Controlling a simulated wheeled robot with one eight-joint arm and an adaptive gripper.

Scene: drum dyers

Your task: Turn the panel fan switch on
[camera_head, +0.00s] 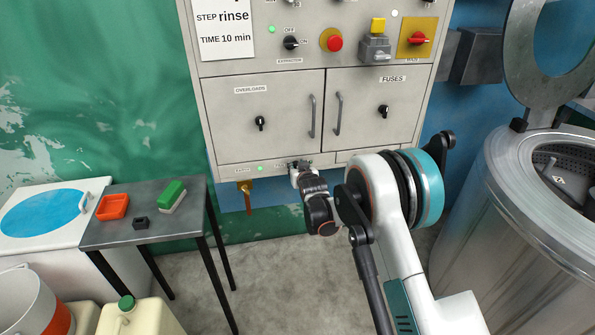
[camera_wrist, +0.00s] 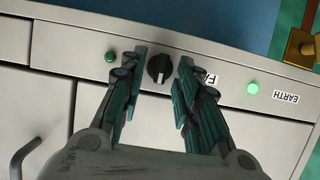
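A small black rotary switch (camera_wrist: 160,68) with a white pointer mark sits on the lower strip of the grey panel in the wrist view. A label beginning with F (camera_wrist: 211,79) beside it is partly hidden by a finger. My gripper (camera_wrist: 160,77) is open, with one finger on each side of the switch; I cannot tell whether either touches it. A dark green, unlit lamp (camera_wrist: 110,57) is on the other side of the switch. In the head view my gripper (camera_head: 298,168) is at the panel's bottom edge and hides the switch.
A lit green lamp (camera_wrist: 253,88) is beside the EARTH label (camera_wrist: 286,98). Above are the panel's two doors, OVERLOADS (camera_head: 262,118) and FUSES (camera_head: 380,108), with protruding handles. A metal drum (camera_head: 475,215) stands right; a small table (camera_head: 150,212) with items stands left.

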